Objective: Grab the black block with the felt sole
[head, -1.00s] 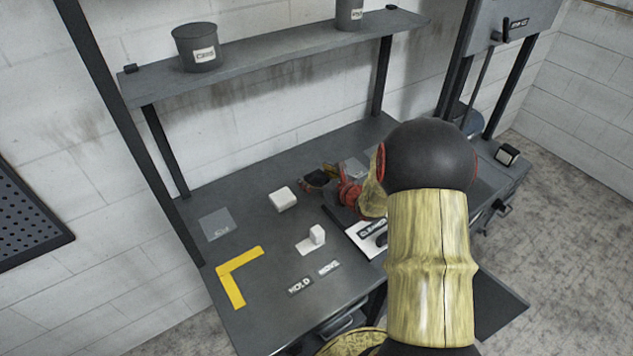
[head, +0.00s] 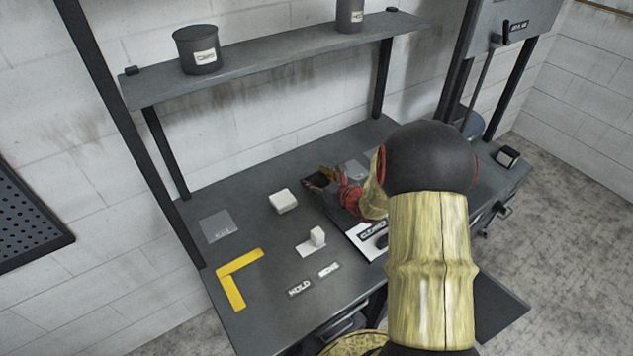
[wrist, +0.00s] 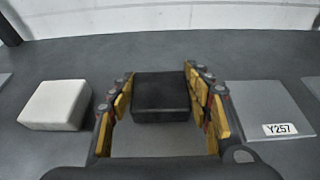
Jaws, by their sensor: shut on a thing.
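The black block (wrist: 160,97) stands between the two yellow-padded fingers of my gripper (wrist: 158,88) in the wrist view. My gripper is shut on it, with a finger on each side. In the head view the block (head: 317,180) shows as a dark shape at the tips of my gripper (head: 328,178), partly covered by it. The felt sole is not visible from here. I cannot tell whether the block rests on the bench or is slightly raised.
A white block (wrist: 56,105) lies left of my gripper, and a grey plate labelled Y257 (wrist: 272,107) lies right. A shelf (head: 285,62) with cans hangs above.

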